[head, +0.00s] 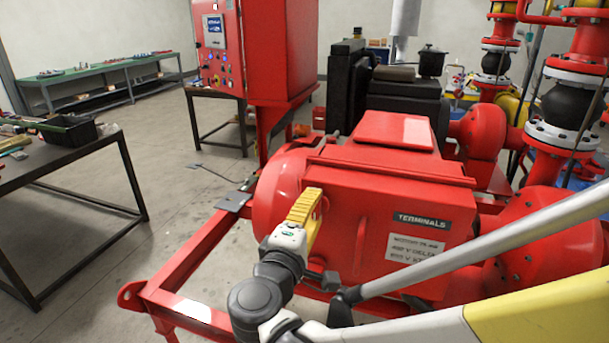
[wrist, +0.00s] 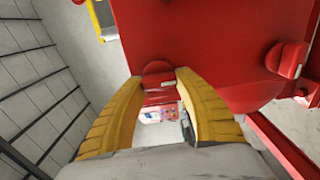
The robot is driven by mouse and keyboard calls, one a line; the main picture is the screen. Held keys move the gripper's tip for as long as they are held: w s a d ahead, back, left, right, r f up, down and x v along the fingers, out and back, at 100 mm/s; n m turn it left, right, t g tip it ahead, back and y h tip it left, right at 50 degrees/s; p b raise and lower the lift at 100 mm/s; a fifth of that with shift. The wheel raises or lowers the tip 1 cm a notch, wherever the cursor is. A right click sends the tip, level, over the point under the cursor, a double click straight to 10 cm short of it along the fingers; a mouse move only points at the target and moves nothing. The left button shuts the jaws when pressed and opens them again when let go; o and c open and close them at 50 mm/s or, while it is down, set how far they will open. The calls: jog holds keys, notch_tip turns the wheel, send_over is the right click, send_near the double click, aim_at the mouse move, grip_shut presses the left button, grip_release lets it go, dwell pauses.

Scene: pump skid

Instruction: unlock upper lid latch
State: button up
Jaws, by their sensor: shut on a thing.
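The red terminal box (head: 415,215) stands in the middle of the head view, with a "TERMINALS" label on its front. My gripper (head: 312,200) has yellow fingers and is at the box's left side. In the wrist view the fingertips are closed around a red latch (wrist: 158,82), which I take to be the upper one. A second red latch (wrist: 288,60) sits apart to the right on the same red surface. The head view does not show the held latch, as my gripper hides it. I cannot tell how far the latch is turned.
A red skid rail (head: 190,285) runs below and left of the box. A red control cabinet (head: 270,50) stands behind it. Red pipes with black joints (head: 570,105) rise at the right. A dark table (head: 60,165) stands left, with open floor between.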

jog(key=o, duration=1.2)
jog(key=v, duration=1.2)
